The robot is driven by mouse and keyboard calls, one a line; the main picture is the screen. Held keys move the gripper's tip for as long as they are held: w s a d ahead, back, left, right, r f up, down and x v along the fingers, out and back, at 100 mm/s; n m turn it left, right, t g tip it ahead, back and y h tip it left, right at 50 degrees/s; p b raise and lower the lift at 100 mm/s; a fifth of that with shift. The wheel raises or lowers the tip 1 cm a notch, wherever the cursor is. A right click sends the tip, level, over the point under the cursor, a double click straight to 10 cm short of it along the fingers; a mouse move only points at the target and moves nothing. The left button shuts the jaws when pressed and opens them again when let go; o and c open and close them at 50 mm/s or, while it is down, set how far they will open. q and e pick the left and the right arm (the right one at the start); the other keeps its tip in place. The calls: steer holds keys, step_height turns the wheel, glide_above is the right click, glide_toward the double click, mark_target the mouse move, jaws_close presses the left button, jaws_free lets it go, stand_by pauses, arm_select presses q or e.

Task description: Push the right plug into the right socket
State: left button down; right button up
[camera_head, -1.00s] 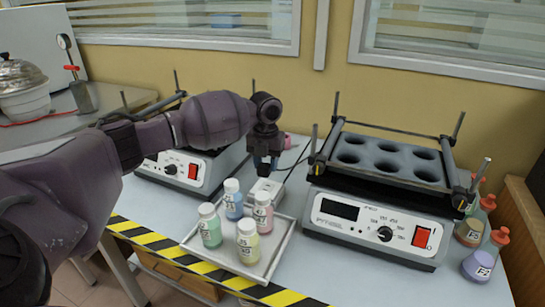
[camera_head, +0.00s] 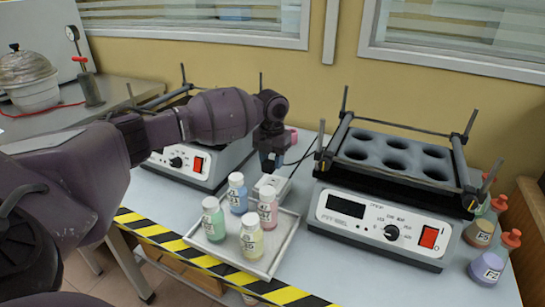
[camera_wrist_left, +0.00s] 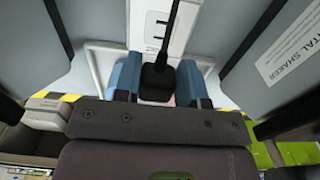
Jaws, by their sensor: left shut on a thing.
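My left gripper (camera_head: 271,163) reaches in from the left and points down over the white power strip (camera_head: 279,184), between the two shakers. In the left wrist view the gripper's blue fingers (camera_wrist_left: 157,84) are shut on a black plug (camera_wrist_left: 157,80), whose black cable runs up the picture. The white power strip (camera_wrist_left: 174,15) lies behind the plug and cable in that view. The sockets under the plug are hidden, so I cannot tell whether the plug touches one. My right gripper is not in view.
A tray (camera_head: 277,255) with several capped bottles stands in front of the strip. The right shaker (camera_head: 390,215) and left shaker (camera_head: 185,165) flank the gripper closely. More bottles (camera_head: 488,265) stand at the far right. A yellow-black stripe (camera_head: 150,229) marks the table's front edge.

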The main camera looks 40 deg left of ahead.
mark_target(275, 179)
arm_select(q)
step_height(275, 179, down, 3)
steer(key=shift+r+b, duration=0.2)
steer(key=shift+b, duration=0.15)
steer(key=shift+f+b, duration=0.35)
steer(key=shift+f, duration=0.7)
steer(key=shift+w+a+b, duration=0.15)
steer(key=shift+w+b, duration=0.15)
steer(key=shift+w, duration=0.3)
steer(key=shift+w+a+r, duration=0.1)
steer(key=shift+w, duration=0.25)
stand_by(0.6)
steer(key=shift+f, duration=0.7)
stand_by(1.2)
steer(key=c, duration=0.6)
jaws_free()
